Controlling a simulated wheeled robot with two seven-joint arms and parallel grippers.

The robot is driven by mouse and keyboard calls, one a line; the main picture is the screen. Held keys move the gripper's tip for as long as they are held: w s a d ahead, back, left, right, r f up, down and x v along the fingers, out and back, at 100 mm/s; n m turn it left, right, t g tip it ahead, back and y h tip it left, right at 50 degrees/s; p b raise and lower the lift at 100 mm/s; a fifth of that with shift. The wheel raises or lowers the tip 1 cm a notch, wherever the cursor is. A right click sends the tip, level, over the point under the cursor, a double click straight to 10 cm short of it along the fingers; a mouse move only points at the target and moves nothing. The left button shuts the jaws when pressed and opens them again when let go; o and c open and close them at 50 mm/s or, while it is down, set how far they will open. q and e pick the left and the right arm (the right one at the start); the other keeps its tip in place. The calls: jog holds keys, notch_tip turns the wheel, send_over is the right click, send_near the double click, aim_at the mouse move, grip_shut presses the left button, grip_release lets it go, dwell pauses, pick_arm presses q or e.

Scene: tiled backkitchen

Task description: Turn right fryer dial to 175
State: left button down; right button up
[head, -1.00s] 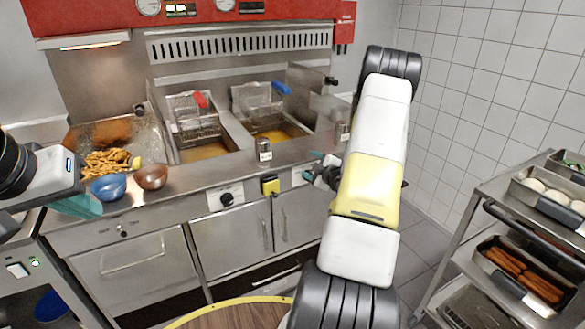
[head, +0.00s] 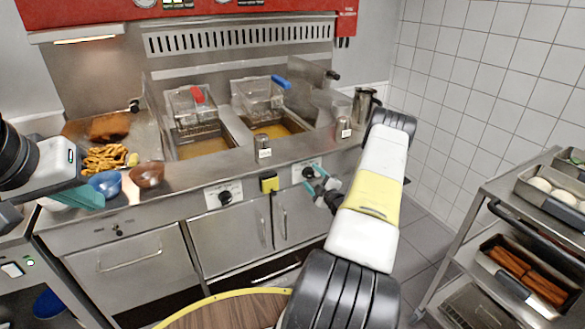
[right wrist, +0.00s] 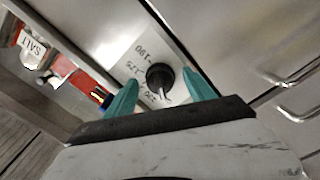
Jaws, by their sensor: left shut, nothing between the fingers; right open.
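The right fryer dial (head: 308,173) is a black knob on a white plate on the fryer front. In the right wrist view the dial (right wrist: 160,76) sits between the fingertips, with the printed marks 190 and 175 beside it and another mark partly hidden. A light pointer shows on the knob's lower side, but its exact setting is unclear. My right gripper (head: 319,184) is open at the dial, its teal fingers (right wrist: 161,85) on either side; contact cannot be told. My left gripper (head: 84,198) is shut and empty at the far left, near the blue bowl.
Shakers (head: 263,147) stand on the counter edge. Two fry baskets (head: 258,97) hang above the oil. A tray cart (head: 470,215) stands at right.

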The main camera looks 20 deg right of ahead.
jog(key=shift+w, duration=0.25)
jog(key=shift+c, duration=0.2)
jog(key=c, duration=1.3)
